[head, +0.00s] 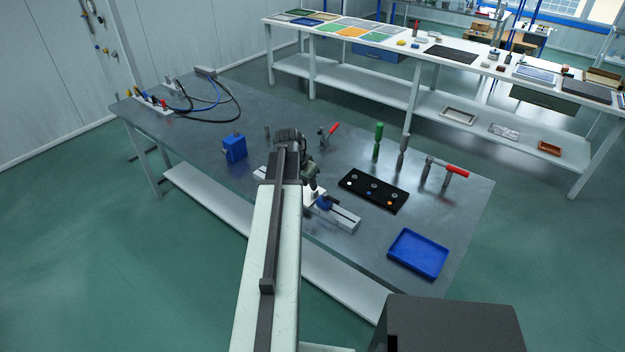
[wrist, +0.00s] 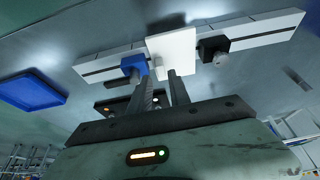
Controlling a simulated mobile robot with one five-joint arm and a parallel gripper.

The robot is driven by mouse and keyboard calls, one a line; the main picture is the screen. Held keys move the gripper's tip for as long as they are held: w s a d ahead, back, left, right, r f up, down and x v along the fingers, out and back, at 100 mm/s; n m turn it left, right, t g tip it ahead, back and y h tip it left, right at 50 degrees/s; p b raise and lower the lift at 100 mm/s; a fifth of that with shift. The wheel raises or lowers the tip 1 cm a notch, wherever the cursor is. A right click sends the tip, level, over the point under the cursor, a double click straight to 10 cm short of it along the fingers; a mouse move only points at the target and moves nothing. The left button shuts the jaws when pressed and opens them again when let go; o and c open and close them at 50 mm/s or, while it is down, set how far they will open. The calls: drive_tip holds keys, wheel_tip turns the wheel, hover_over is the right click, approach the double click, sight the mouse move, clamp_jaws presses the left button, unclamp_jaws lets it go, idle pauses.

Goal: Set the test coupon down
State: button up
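My gripper (wrist: 161,74) points at a white square plate (wrist: 172,48) in the wrist view; its two fingers stand a little apart, their tips overlapping the plate's near edge. I cannot tell whether this plate is the test coupon or part of the fixture, nor whether the fingers touch it. The plate sits in line with a pale slotted rail (wrist: 110,65), between a blue clamp (wrist: 134,66) and a black block with a grey knob (wrist: 213,48). In the head view my arm hides much of this; the rail (head: 343,217) and blue clamp (head: 324,203) show beside the gripper.
On the grey table (head: 210,125), a black tray (head: 373,190) with small parts and a blue tray (head: 418,253) lie to the right. Upright tools, including a green-handled one (head: 378,140), stand behind. A blue box (head: 234,148) and cables (head: 215,100) are left.

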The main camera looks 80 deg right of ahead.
drive_tip(key=p+v, duration=0.3)
drive_tip(key=v, duration=0.3)
drive_tip(key=shift+p, duration=0.35)
drive_tip(key=w+a+n+t, duration=0.1)
drive_tip(key=w+a+n, duration=0.2)
drive_tip(key=w+a, duration=0.65)
drive_tip(key=w+a+f+n+t+y, duration=0.1)
drive_tip(key=w+a+n, duration=0.35)
drive_tip(key=w, duration=0.95)
drive_tip(key=w+a+n, duration=0.3)
drive_tip(key=w+a, duration=0.5)
drive_tip(key=w, duration=0.3)
drive_tip(key=w+a+n+y, duration=0.1)
drive_tip(key=w+a+n, duration=0.4)
drive_tip(key=a, duration=0.7)
drive_tip(key=w+a+n+y, duration=0.1)
drive_tip(key=w+a+n, duration=0.1)
drive_tip(key=w+a, duration=0.8)
drive_tip(key=s+a+n, duration=0.1)
drive_tip(key=a+n, duration=0.2)
drive_tip(key=a, duration=0.8)
drive_tip(key=s+a+n+y, duration=0.1)
drive_tip(key=s+a+n, duration=0.1)
drive_tip(key=a, duration=1)
drive_tip(key=shift+f+n, duration=0.45)
drive_tip(key=shift+n, duration=0.2)
